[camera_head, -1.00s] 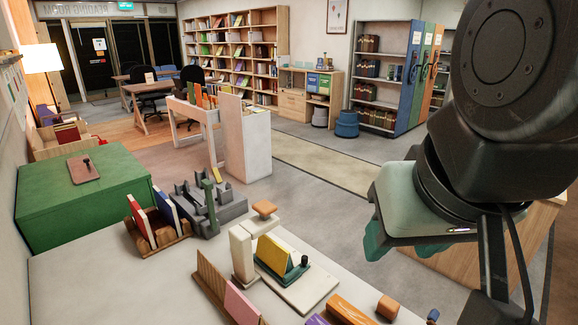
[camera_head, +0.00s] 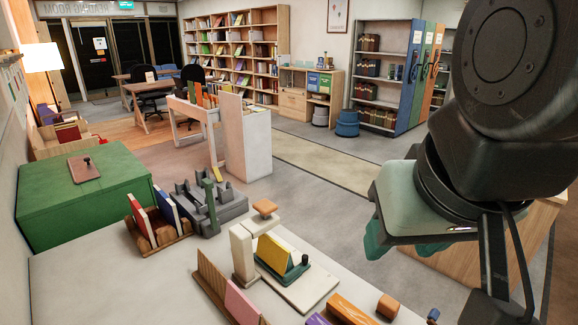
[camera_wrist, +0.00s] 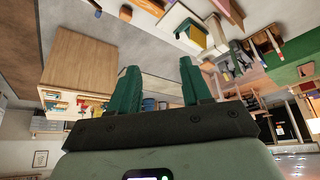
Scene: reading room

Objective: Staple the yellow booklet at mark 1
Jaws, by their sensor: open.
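The yellow booklet (camera_head: 272,253) sits tilted on a green holder (camera_head: 285,273) on a pale base plate (camera_head: 313,290), on the white table. A cream upright (camera_head: 243,254) with a wooden-topped arm (camera_head: 265,208) stands just behind and left of it; it looks like the stapler. No mark 1 can be made out. My gripper (camera_head: 392,243) is open and empty, to the right of the booklet and apart from it. In the wrist view its two green fingers (camera_wrist: 158,85) are spread with nothing between them, and the booklet (camera_wrist: 192,33) appears upside down beyond them.
A grey fixture (camera_head: 215,205) and a rack with red and blue books (camera_head: 155,222) stand at the table's back left. A pink booklet (camera_head: 242,303) leans in a wooden stand in front. An orange block (camera_head: 350,310) and a small wooden block (camera_head: 388,306) lie at front right.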

